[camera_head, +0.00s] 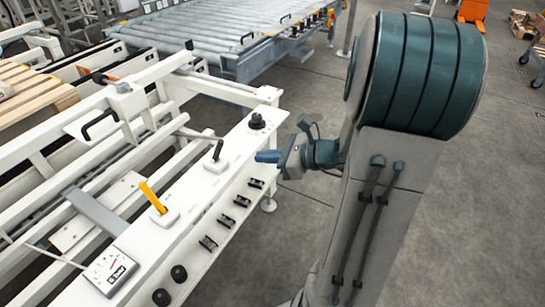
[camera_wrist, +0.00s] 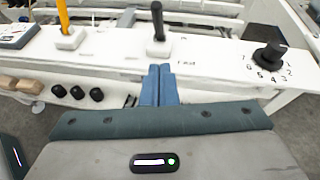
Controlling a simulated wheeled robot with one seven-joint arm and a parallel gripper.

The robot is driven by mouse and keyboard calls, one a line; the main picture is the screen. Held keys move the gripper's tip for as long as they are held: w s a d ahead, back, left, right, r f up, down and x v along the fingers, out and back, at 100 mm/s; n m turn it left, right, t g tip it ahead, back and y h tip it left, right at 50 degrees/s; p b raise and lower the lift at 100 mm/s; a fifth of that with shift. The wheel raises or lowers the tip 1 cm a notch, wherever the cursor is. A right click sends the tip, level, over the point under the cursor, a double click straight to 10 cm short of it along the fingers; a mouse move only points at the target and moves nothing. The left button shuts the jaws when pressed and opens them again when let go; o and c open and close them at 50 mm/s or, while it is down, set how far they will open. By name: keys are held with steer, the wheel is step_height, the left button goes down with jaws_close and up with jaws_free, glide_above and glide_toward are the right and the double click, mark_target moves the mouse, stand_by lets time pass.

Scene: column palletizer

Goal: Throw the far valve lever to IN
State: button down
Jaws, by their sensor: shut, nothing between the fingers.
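The far valve lever (camera_head: 218,150) is a black handle on a white base, set on top of the white frame rail. It also shows in the wrist view (camera_wrist: 157,22), standing close to upright just beyond my fingertips. Small dark lettering is on the rail to its right, too small to read surely. A yellow lever (camera_head: 152,196) stands nearer along the same rail, and at the left of the wrist view (camera_wrist: 64,18). My gripper (camera_head: 268,156) has blue fingers, shut and empty, to the right of the black lever and apart from it. The fingers (camera_wrist: 159,70) point at the lever's base.
A black rotary knob (camera_head: 257,121) with a numbered dial (camera_wrist: 268,57) sits at the rail's far end. A gauge box (camera_head: 109,271) is at the near end. Several black fittings line the rail's side face. Clear floor (camera_head: 280,225) lies right of the frame.

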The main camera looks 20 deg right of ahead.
mark_target(218, 151)
steer(key=w+a+b, duration=0.1)
steer(key=w+a, duration=0.5)
steer(key=shift+r+p, duration=0.1)
steer(key=shift+p, duration=0.2)
